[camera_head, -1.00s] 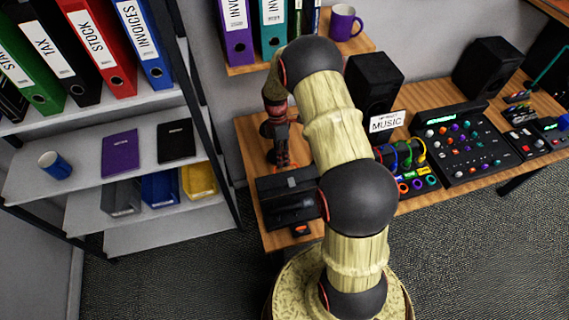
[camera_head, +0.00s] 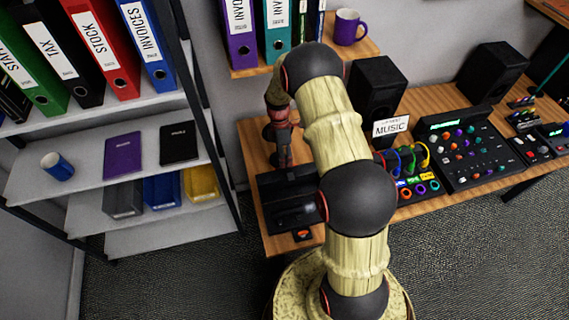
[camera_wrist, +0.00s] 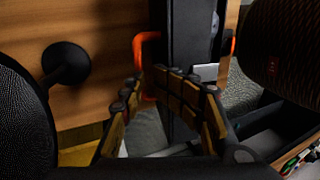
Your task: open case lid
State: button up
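The black case (camera_head: 272,213) lies on the left end of the wooden desk, partly hidden behind my arm. Its lid angle is hard to tell in the head view. My gripper (camera_head: 283,163) is at the case's back edge, pointing down. In the wrist view a dark slab (camera_wrist: 190,35), seemingly part of the case, stands beyond the fingers, with an orange handle-like loop (camera_wrist: 141,48) beside it.
A speaker (camera_head: 376,85), a music sign (camera_head: 390,126), coloured cables (camera_head: 405,158) and a mixer (camera_head: 465,145) stand right of the case. A small dark item with orange (camera_head: 302,234) lies at the desk's front edge. Shelves (camera_head: 85,160) with binders stand left.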

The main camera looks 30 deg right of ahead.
jog(key=shift+s+a+f, duration=0.1)
jog(key=shift+s+f, duration=0.15)
jog(key=shift+s, duration=0.05)
